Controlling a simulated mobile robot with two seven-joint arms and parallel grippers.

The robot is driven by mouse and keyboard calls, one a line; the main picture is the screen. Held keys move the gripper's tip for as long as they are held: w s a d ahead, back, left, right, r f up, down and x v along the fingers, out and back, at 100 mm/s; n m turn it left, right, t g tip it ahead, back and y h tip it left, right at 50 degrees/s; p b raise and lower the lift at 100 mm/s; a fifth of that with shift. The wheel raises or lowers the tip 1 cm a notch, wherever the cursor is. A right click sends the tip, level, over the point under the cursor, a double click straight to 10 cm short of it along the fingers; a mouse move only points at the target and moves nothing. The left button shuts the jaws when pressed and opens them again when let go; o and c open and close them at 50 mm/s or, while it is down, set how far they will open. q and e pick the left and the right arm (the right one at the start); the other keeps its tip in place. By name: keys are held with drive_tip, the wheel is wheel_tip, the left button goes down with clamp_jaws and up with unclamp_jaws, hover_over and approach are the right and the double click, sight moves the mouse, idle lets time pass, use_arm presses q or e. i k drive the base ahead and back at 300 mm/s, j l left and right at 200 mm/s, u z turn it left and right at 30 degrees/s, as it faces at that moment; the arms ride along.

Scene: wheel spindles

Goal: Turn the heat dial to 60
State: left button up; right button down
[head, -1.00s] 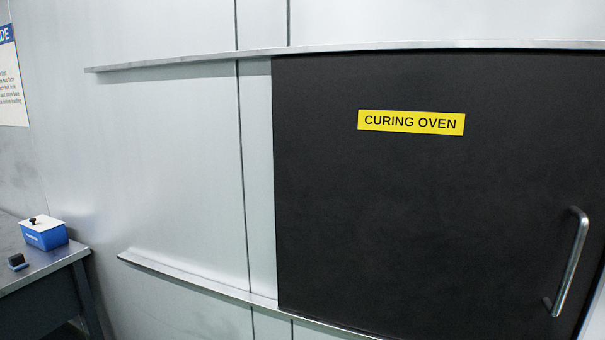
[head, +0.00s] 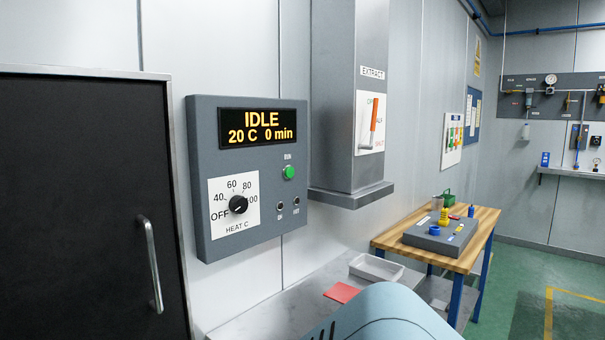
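The heat dial (head: 238,204) is a black round knob on a white plate marked OFF, 40, 60, 80 and 100, labelled HEAT C. It sits at the lower left of a grey control panel (head: 205,150) in the head view. Its pointer is too small to read surely. The panel's display (head: 258,128) reads IDLE, 20 C, 0 min in orange. A green button (head: 288,173) is right of the dial, with two small dark sockets or lamps below it. Neither of my grippers is in view.
The black oven door (head: 75,200) with its upright handle (head: 151,262) is left of the panel. A grey extract column (head: 335,90) with an orange-handled lever (head: 373,128) stands to the right. Below are a metal bench with a red sheet (head: 342,292) and white tray (head: 376,267), and a wooden table (head: 480,232).

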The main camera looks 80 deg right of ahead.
sight(238, 204)
drive_tip(key=z, duration=2.3)
drive_tip(key=k+l+z, duration=0.45)
drive_tip(key=i+j, duration=0.05)
drive_tip(key=i, duration=0.05)
